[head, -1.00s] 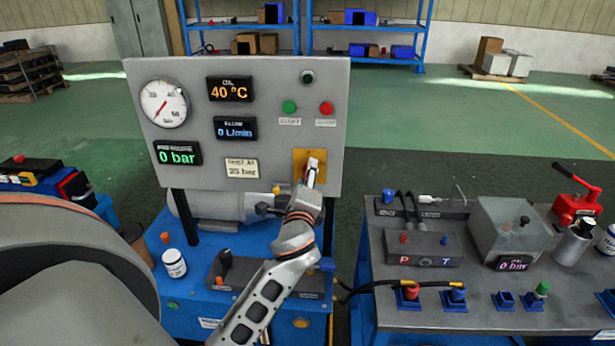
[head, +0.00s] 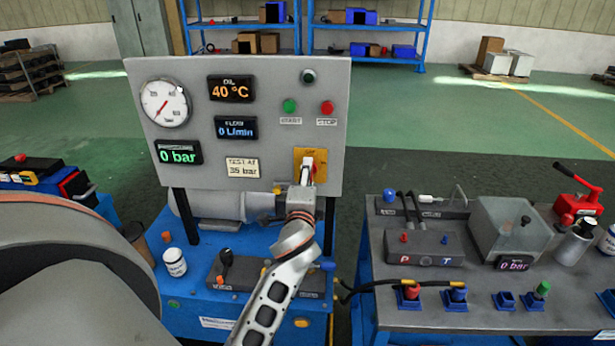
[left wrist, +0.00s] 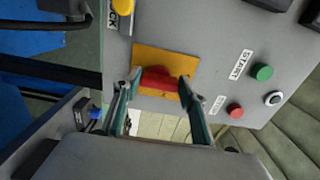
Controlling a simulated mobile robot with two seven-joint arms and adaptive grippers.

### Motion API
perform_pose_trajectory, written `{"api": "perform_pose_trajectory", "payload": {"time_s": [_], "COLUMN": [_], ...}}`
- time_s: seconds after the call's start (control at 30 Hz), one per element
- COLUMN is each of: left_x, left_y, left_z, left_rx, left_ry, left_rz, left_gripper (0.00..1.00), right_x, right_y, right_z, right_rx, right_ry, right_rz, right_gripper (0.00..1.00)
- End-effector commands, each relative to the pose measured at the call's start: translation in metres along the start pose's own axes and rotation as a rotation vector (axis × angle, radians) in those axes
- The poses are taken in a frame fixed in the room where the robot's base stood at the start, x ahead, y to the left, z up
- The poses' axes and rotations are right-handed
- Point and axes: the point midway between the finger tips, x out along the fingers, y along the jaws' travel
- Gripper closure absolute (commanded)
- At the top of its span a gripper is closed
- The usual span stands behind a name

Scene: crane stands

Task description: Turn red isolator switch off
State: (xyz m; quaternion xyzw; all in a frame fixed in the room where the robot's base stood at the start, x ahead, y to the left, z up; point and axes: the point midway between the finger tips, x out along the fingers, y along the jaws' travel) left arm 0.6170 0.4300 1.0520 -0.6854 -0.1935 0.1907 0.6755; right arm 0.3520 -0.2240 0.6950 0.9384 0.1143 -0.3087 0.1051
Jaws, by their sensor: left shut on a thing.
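The red isolator switch handle (left wrist: 160,77) sits on a yellow plate (left wrist: 151,55) on the grey panel in the left wrist view. My left gripper (left wrist: 160,84) has a finger at each end of the handle and is shut on it. In the head view the yellow plate (head: 301,153) is at the panel's lower right. My left gripper (head: 309,172) is in front of it and hides most of the handle there. My right gripper is in neither view.
The grey panel (head: 210,70) carries a gauge (head: 164,103), displays, a green start button (head: 290,106) and a red stop button (head: 327,107) above the switch. A bench (head: 390,318) with fittings stands at right.

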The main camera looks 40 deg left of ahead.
Motion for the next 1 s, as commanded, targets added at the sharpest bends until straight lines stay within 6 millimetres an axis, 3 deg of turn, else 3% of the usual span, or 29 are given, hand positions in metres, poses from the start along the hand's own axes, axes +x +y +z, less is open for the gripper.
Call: {"api": "perform_pose_trajectory", "payload": {"time_s": [0.17, 0.2, 0.27, 0.67, 1.0], "left_x": [0.0, 0.0, 0.0, -0.005, -0.055], "left_y": [0.001, 0.001, 0.001, 0.001, 0.002], "left_z": [0.0, 0.0, 0.0, 0.0, 0.0], "left_rx": [-0.003, -0.003, -0.003, -0.001, -0.002], "left_ry": [0.0, 0.0, 0.0, 0.001, 0.0], "left_rz": [0.002, 0.002, 0.002, 0.001, 0.004], "left_gripper": [0.8, 0.53, 0.42, 0.42, 0.42], "right_x": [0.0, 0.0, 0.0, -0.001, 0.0], "right_y": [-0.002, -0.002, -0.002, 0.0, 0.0], "right_z": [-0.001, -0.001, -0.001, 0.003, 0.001], "right_rx": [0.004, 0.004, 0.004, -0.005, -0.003], "right_ry": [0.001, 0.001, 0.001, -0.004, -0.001], "right_rz": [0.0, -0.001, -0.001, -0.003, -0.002], "right_gripper": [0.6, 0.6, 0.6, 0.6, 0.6]}}
